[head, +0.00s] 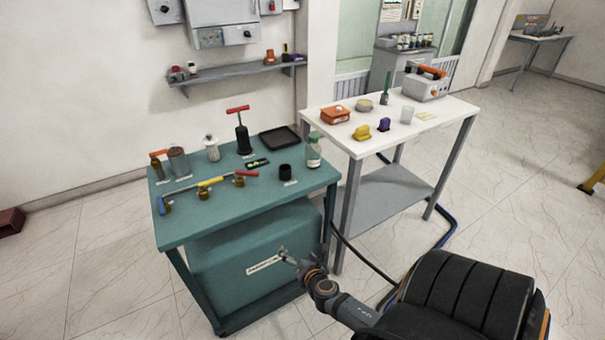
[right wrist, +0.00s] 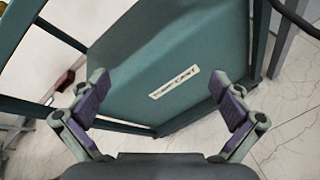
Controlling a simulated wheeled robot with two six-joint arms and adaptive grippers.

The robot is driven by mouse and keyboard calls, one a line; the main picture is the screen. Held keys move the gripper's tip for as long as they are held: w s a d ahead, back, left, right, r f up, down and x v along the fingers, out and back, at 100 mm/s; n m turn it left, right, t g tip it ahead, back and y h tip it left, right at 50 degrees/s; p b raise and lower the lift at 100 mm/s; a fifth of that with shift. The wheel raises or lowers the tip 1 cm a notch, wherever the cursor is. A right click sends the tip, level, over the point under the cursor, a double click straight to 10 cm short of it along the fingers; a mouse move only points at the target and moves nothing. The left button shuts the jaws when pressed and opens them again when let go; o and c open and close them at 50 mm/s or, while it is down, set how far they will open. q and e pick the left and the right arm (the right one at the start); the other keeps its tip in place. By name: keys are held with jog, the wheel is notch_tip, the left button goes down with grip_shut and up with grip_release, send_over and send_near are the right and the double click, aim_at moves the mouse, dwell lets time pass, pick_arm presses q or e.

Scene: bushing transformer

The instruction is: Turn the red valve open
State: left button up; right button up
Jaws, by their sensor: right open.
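The red valve handle (head: 247,173) sits at the right end of a row of three small brass valves on the green table. The yellow handle (head: 210,182) is in the middle and the blue handle (head: 162,205) is at the left end. The red and yellow handles lie roughly along the row; the blue one points across it. My right gripper (head: 284,256) is open and empty, low in front of the table and apart from the valves. In the right wrist view its spread fingers (right wrist: 160,84) face the labelled green box (right wrist: 150,55) under the tabletop. My left gripper does not show.
The green table (head: 200,228) also holds bottles, a red-handled pump (head: 240,130), a black tray (head: 279,138) and a black cup (head: 285,171). A white table (head: 440,112) stands to the right. Dark and blue hoses (head: 441,232) run across the floor beside it.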

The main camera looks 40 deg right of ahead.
jog(key=shift+s+f+m+g, duration=0.15)
jog(key=shift+s+f+m, duration=0.25)
jog(key=shift+f, duration=0.3)
jog(key=shift+s+f+m+g, duration=0.15)
jog(key=shift+s+f+m, duration=0.2)
jog(key=shift+f, duration=0.3)
